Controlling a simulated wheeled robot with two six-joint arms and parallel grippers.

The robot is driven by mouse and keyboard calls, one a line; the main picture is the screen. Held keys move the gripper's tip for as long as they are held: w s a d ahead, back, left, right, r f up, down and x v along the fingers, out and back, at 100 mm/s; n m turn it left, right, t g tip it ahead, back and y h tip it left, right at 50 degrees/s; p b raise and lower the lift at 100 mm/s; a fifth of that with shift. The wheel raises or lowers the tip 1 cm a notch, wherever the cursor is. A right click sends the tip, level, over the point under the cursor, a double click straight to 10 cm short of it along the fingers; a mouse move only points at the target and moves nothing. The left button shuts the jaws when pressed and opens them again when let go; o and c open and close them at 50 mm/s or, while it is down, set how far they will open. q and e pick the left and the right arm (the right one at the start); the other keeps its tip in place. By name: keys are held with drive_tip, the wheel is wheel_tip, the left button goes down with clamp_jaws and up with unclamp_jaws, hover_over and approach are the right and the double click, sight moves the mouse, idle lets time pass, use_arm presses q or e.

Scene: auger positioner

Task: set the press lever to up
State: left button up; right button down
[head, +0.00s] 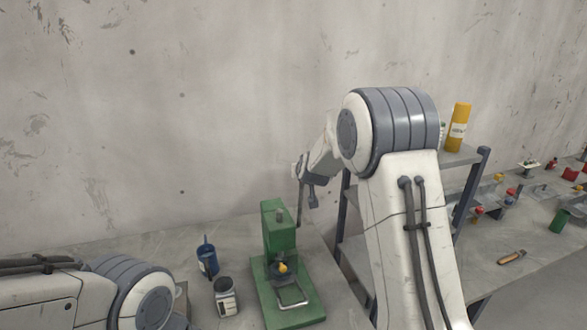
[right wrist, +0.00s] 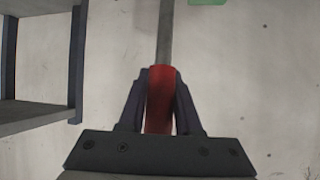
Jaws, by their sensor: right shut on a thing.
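A green press (head: 280,235) stands on its base on the bench in the head view. Its thin grey lever (head: 299,205) rises steeply beside the right side of the column, toward my right gripper (head: 304,172). In the right wrist view, my right gripper (right wrist: 160,100) is shut on the red lever handle (right wrist: 160,88), with a finger on each side. The grey lever rod (right wrist: 165,35) runs on from the handle toward a green part of the press (right wrist: 207,2). The handle is hidden in the head view. My left gripper is not in view.
A blue container (head: 207,260) and a jar (head: 225,297) stand left of the press. A dark-framed shelf (head: 350,240) with a yellow bottle (head: 460,127) is on the right, close to my right arm. A concrete wall (head: 180,120) is behind.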

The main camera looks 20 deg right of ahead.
drive_tip(key=shift+w+r, duration=0.15)
drive_tip(key=shift+r, duration=0.05)
drive_tip(key=c, duration=1)
unclamp_jaws()
drive_tip(key=o, duration=0.4)
drive_tip(key=shift+w, duration=0.1)
drive_tip(key=shift+f, duration=0.1)
